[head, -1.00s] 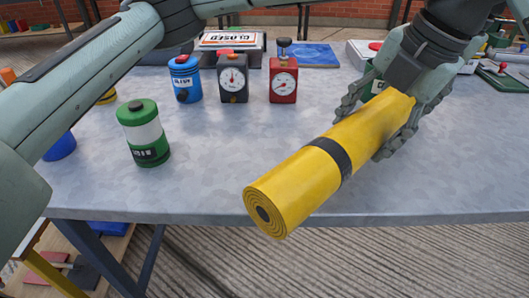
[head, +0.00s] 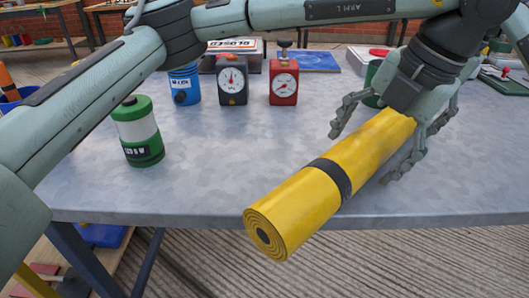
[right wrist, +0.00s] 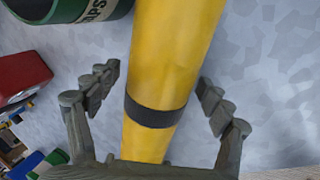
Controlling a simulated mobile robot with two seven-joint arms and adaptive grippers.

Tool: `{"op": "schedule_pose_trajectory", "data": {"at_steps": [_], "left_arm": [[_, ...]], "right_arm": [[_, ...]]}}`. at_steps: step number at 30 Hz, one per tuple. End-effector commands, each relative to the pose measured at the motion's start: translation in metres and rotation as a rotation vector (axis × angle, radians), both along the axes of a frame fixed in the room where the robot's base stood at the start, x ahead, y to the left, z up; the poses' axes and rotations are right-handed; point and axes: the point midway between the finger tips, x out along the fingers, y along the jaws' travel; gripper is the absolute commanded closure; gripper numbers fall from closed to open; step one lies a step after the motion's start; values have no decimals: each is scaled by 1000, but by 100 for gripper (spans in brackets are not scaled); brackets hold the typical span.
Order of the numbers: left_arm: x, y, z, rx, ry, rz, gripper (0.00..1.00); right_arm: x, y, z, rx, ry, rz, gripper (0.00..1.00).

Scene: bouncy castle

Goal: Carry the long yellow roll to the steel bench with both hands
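The long yellow roll (head: 305,205), with a dark band round its middle, lies slantwise on the grey steel bench (head: 235,160). Its near end reaches over the bench's front edge. My left gripper (head: 385,143) is at the roll's far end in the head view, its fingers spread wide with one on each side. In the right wrist view my right gripper (right wrist: 157,103) is open, fingers apart on both sides of the roll (right wrist: 172,50), with visible gaps. I cannot make out my right gripper for certain in the head view. The roll's far end is partly hidden.
A green-and-white canister (head: 137,130), a blue canister (head: 186,85), a dark gauge box (head: 232,80) and a red gauge box (head: 283,80) stand on the bench. A green can (right wrist: 85,8) is close beside the roll.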

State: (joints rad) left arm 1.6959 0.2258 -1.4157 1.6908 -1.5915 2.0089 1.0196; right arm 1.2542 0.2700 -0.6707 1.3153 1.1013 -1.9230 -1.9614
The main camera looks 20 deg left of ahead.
Motion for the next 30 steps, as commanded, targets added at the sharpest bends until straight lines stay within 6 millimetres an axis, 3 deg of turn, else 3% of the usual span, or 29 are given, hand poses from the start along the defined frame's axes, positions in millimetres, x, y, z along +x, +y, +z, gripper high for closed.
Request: {"op": "schedule_pose_trajectory", "data": {"at_steps": [8,21,30], "left_arm": [[0,-2,6,0,-1,0,20],[-11,-26,87,0,-5,0,20],[-15,-34,113,1,0,0,20]], "right_arm": [[0,0,1,1,-1,0,20],[0,0,1,1,-2,1,20],[0,0,3,1,-2,1,20]]}}
